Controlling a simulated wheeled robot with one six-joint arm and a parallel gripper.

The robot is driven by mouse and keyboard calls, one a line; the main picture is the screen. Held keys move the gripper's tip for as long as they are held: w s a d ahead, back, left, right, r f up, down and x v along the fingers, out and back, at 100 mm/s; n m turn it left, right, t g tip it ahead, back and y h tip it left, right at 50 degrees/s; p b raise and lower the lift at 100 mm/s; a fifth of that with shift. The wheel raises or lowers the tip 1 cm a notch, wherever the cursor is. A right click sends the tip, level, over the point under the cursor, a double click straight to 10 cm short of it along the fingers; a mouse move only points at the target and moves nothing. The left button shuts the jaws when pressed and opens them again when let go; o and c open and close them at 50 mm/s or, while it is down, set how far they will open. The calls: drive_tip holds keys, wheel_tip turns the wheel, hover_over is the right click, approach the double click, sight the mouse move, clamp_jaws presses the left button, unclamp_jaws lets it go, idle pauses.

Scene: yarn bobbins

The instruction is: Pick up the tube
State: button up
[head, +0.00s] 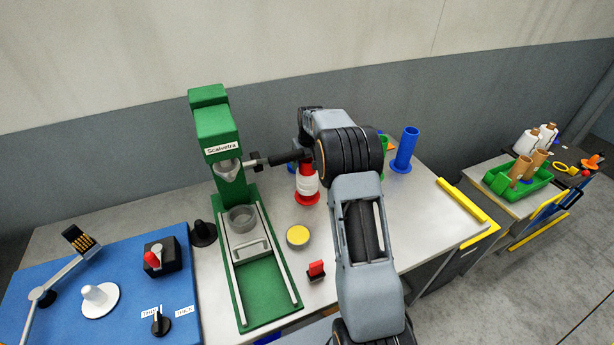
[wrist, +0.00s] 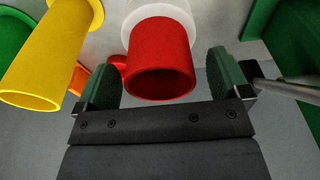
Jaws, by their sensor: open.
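A red tube (wrist: 160,62) with a white part behind it points its open end toward my wrist camera. My gripper (wrist: 165,84) is open, with one green-padded finger on each side of the red tube and visible space on both sides. In the head view a red and white bobbin (head: 306,184) stands on the table, partly hidden behind my arm. My fingers are hidden or unclear there. A yellow tube (wrist: 45,60) stands left of my gripper in the wrist view. A blue tube (head: 405,149) stands upright right of my arm in the head view.
A green machine (head: 215,130) stands left of my arm, its dark lever (head: 285,158) reaching close to the bobbin. A yellow-topped round tin (head: 298,236) and a red clip-like piece (head: 316,270) lie in front. The table right of my arm is mostly clear.

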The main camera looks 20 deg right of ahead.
drive_tip(key=shift+w+f, duration=0.15)
drive_tip(key=shift+f, duration=0.75)
drive_tip(key=shift+c, duration=0.2)
drive_tip(key=c, duration=1.2)
drive_tip(key=shift+r, duration=0.1)
wheel_tip(320, 180, up, 10)
drive_tip(key=shift+f+b, duration=0.1)
drive_tip(key=shift+b, duration=0.8)
drive_tip(key=shift+a, duration=0.1)
